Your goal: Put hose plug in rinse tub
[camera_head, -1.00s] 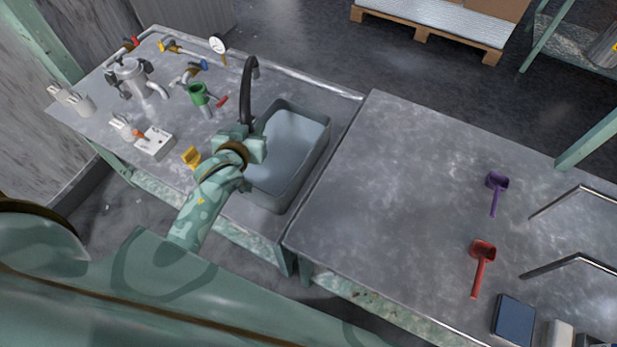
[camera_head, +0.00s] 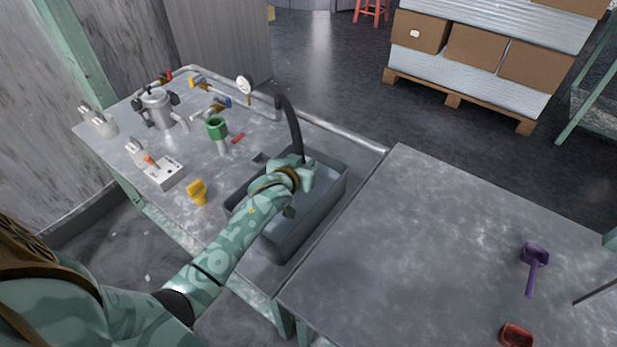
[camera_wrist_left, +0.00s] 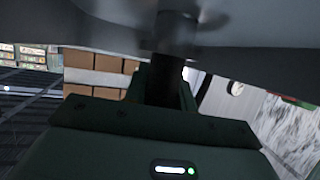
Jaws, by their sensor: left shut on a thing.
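The rinse tub (camera_head: 316,222) is a grey open basin set into the left bench, under a black curved tap. My left gripper (camera_head: 300,181) is over the tub, beside the tap's lower end, with its jaws pointing away from me. It is shut on a dark piece, likely the hose plug, which shows as a black cylinder (camera_wrist_left: 165,84) between the fingers in the left wrist view. The plug's far end is blurred. My right gripper is out of view.
The black tap (camera_head: 291,122) rises close to my left gripper. Left of the tub stand a yellow fitting (camera_head: 199,192), a white switch box (camera_head: 165,173), a green-topped fitting (camera_head: 217,130) and a pressure gauge (camera_head: 245,84).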

